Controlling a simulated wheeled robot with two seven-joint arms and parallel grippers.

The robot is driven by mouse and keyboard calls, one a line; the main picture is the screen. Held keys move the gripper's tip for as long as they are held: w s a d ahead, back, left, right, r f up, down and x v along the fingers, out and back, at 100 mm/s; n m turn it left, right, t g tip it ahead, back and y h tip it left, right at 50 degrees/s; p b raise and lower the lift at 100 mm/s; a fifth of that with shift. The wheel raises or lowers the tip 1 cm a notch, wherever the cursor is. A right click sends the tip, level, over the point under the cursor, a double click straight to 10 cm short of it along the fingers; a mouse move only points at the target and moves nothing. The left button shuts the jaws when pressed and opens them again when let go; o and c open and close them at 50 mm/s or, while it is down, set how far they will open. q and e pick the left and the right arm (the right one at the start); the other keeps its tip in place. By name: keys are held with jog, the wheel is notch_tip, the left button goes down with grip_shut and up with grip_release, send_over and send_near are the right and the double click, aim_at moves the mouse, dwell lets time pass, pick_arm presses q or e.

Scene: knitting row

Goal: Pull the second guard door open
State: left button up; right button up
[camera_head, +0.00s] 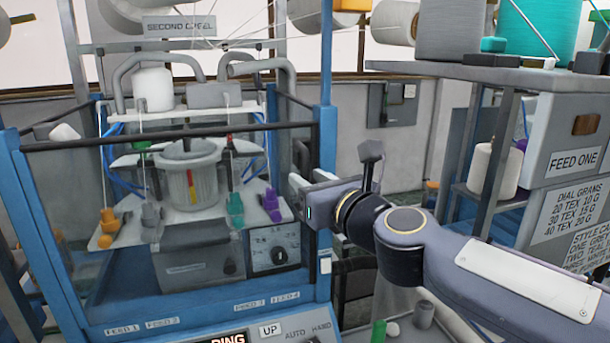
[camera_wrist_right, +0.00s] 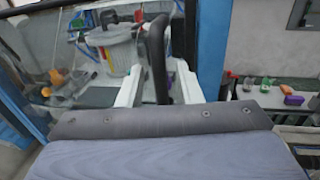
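The second guard door is a clear panel with a dark top rail (camera_head: 170,136), set across the blue frame of the machine under the sign starting "SECOND" (camera_head: 180,27). It looks shut. My right gripper (camera_head: 298,194) is at the door's right side, pointing left, beside the blue post. In the right wrist view, a black upright bar handle (camera_wrist_right: 157,62) stands between the two pale fingers (camera_wrist_right: 158,82). The fingers are apart, with gaps beside the bar, so the gripper looks open around it. The handle is mostly hidden in the head view. My left gripper is not in view.
A blue post (camera_head: 326,150) stands close to the right gripper. Behind the panel are a grey pot (camera_head: 190,180) and coloured clips. A shelf rack with yarn cones and a "FEED ONE" box (camera_head: 572,160) stands right. A control panel (camera_head: 270,330) is below.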

jog(key=shift+x, duration=1.2)
grip_shut()
